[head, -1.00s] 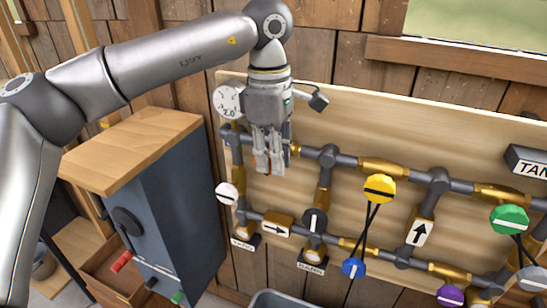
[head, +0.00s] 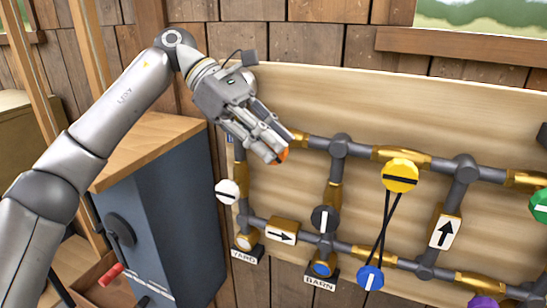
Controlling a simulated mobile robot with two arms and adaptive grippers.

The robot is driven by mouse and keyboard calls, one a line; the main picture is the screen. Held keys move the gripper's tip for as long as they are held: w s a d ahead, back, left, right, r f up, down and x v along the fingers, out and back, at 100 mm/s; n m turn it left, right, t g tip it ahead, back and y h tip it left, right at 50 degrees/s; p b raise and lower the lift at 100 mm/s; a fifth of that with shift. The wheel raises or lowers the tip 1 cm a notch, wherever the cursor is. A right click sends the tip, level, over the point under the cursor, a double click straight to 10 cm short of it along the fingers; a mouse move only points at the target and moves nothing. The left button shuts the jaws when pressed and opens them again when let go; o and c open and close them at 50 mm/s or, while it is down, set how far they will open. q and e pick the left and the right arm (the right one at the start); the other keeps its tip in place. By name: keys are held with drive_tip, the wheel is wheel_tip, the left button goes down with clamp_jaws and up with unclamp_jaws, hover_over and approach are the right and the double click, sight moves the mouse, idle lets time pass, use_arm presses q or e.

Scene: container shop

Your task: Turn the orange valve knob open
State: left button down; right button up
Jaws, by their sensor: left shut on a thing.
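The orange valve knob (head: 283,156) shows only as a small orange patch at the fingertips of my left gripper (head: 271,150); the fingers hide most of it. The gripper is shut on it, in front of the upper left part of the pipe board. My left arm comes in from the left and the gripper tilts down to the right. How far the knob is turned is hidden. My right gripper is not in view.
A wooden board (head: 400,95) carries grey and brass pipes. Other knobs are white (head: 228,191), black (head: 325,219), yellow (head: 400,175) and blue (head: 370,278). A blue-grey cabinet (head: 170,210) with a wooden top stands close on the left.

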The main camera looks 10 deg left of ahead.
use_arm(q)
drive_tip(key=h+b, duration=0.4)
drive_tip(key=b, duration=0.1)
drive_tip(key=a+g+h+b, duration=0.1)
drive_tip(key=b, duration=0.1)
drive_tip(key=shift+w+f+h+b, duration=0.15)
drive_tip(key=shift+f+h+b, duration=0.2)
drive_tip(key=shift+f+h, duration=0.05)
drive_tip(key=shift+a+r+h+b, duration=0.1)
drive_tip(key=shift+r+h+b, duration=0.15)
drive_tip(key=shift+h+b, duration=0.8)
drive_tip(key=c, duration=1.6)
unclamp_jaws()
drive_tip(key=shift+o, duration=1.1)
drive_tip(key=shift+f, duration=0.1)
drive_tip(key=shift+a, duration=0.1)
